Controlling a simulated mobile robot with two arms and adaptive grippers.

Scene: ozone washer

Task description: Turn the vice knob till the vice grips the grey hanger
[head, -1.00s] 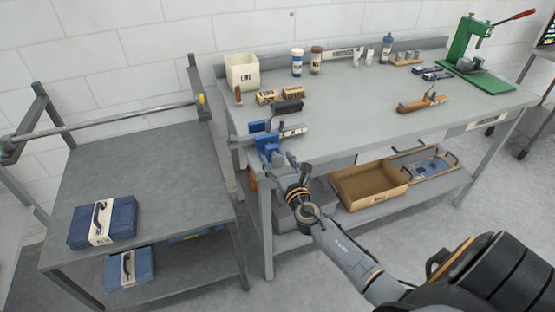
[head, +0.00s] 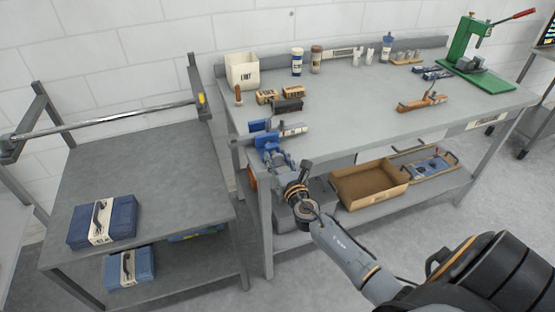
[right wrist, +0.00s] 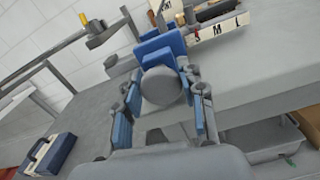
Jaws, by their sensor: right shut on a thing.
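The blue vice (head: 266,140) is at the left end of the workbench, and it also shows in the right wrist view (right wrist: 158,46). Its grey round knob (right wrist: 162,88) faces my right wrist camera. My right gripper (right wrist: 160,108) has a blue-padded finger on each side of the knob and is shut on it. In the head view the right gripper (head: 276,163) is in front of the vice and hides the knob. I cannot clearly make out the grey hanger or whether the vice jaws touch it. My left gripper is not in view.
Behind the vice are a pale strip marked S M L (right wrist: 220,27) and a dark brush-like block (head: 288,106). A white bin (head: 242,71) stands farther back. An open brown box (head: 370,186) is on the lower shelf. The middle benchtop (head: 350,100) is clear.

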